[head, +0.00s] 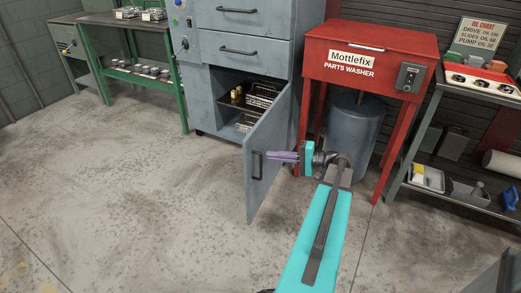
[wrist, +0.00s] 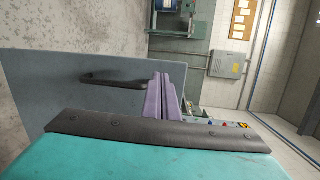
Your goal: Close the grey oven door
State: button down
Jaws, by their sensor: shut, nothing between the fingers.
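The grey oven door (head: 268,185) stands open, swung out from the lower front of the grey oven cabinet (head: 245,18). Its dark bar handle (head: 257,166) is near the door's free edge, on the face toward my arm. My gripper (head: 272,156) has purple fingers, shut and empty. They point at the door's handle side, next to the handle; I cannot tell whether they touch the door. In the wrist view the door is a broad grey panel (wrist: 40,90) with the handle (wrist: 105,78) left of the fingers (wrist: 165,98).
Inside the oven are racks with a wire basket (head: 262,94). A red parts washer (head: 368,60) with a grey drum (head: 355,130) stands right of the door, close to my arm. A green-framed bench (head: 150,78) is at the left. The floor (head: 130,200) left of the door is clear.

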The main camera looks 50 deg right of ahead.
jog(key=s+d+r+t+h+b, duration=0.1)
jog(key=s+d+r+t+b, duration=0.1)
jog(key=s+d, duration=0.3)
jog(key=shift+d+r, duration=0.3)
jog(key=shift+r, duration=0.25)
jog(key=shift+w, duration=0.1)
jog(key=b, duration=0.4)
send_near(252, 138)
jog(key=x, duration=0.5)
jog(key=shift+w+d, duration=0.1)
jog(key=shift+w+a, duration=0.2)
jog(key=shift+w, duration=0.4)
jog(key=shift+w+a, duration=0.1)
